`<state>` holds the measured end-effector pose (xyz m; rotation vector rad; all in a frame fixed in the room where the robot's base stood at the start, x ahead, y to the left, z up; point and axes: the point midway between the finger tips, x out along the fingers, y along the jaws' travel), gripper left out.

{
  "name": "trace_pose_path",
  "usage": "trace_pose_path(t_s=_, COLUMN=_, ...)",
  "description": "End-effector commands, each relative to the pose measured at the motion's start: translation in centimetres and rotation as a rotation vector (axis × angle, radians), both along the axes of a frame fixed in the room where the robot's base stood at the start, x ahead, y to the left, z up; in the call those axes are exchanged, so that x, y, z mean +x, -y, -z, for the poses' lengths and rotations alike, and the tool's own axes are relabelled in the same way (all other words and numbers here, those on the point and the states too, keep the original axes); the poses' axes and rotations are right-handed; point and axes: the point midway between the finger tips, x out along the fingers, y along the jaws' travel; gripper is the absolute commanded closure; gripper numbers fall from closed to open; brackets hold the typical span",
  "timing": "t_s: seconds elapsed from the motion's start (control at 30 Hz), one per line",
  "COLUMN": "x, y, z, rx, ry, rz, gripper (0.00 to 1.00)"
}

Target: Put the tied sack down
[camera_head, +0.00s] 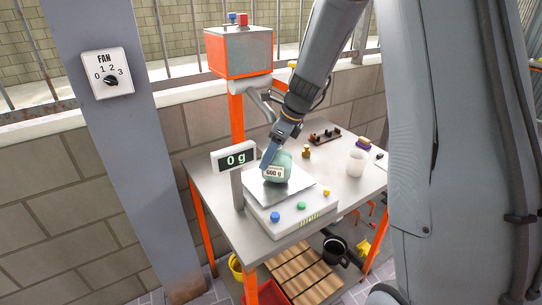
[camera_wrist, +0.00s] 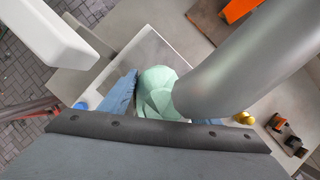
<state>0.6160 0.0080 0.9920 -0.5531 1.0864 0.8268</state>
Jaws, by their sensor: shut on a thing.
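The tied sack (camera_head: 276,166) is pale green, with a white label reading 600 g. It is at the scale's metal pan (camera_head: 284,187); whether it touches the pan I cannot tell. The scale display (camera_head: 236,160) reads 0 g. My gripper (camera_head: 270,157) comes down from above and is shut on the sack, with a blue finger at its left side. In the wrist view the sack (camera_wrist: 155,90) shows beside the blue finger (camera_wrist: 119,97), over the pan; its lower part is hidden by my gripper body.
The scale has blue, green and yellow buttons on its front. A white cup (camera_head: 356,162), a small brass weight (camera_head: 306,152) and a dark tray of pieces (camera_head: 325,136) stand right on the metal table (camera_head: 215,187). An orange-framed box (camera_head: 239,52) rises behind. The front right tabletop is clear.

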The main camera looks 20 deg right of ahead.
Motion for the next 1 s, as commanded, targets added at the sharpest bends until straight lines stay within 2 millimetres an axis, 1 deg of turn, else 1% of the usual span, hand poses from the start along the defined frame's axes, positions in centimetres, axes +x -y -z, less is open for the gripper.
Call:
trace_pose_path(t_s=0.13, x=0.0, y=0.0, z=0.2, rx=0.000, ry=0.001, rz=0.000, gripper=0.84)
trace_pose_path(t_s=0.17, x=0.0, y=0.0, z=0.2, rx=0.000, ry=0.000, rz=0.000, gripper=0.40)
trace_pose_path(t_s=0.2, x=0.0, y=0.0, z=0.2, rx=0.000, ry=0.000, rz=0.000, gripper=0.33)
trace_pose_path(t_s=0.27, x=0.0, y=0.0, z=0.2, rx=0.000, ry=0.000, rz=0.000, gripper=0.24)
trace_pose_path(t_s=0.53, x=0.0, y=0.0, z=0.2, rx=0.000, ry=0.000, rz=0.000, gripper=0.24)
trace_pose_path(t_s=0.67, x=0.0, y=0.2, z=-0.4, rx=0.000, ry=0.001, rz=0.000, gripper=0.24)
trace_pose_path(t_s=0.77, x=-0.3, y=0.6, z=-1.6, rx=0.001, ry=0.004, rz=0.001, gripper=0.24)
trace_pose_path(t_s=1.0, x=-1.3, y=2.1, z=-6.1, rx=0.000, ry=0.005, rz=0.002, gripper=0.24)
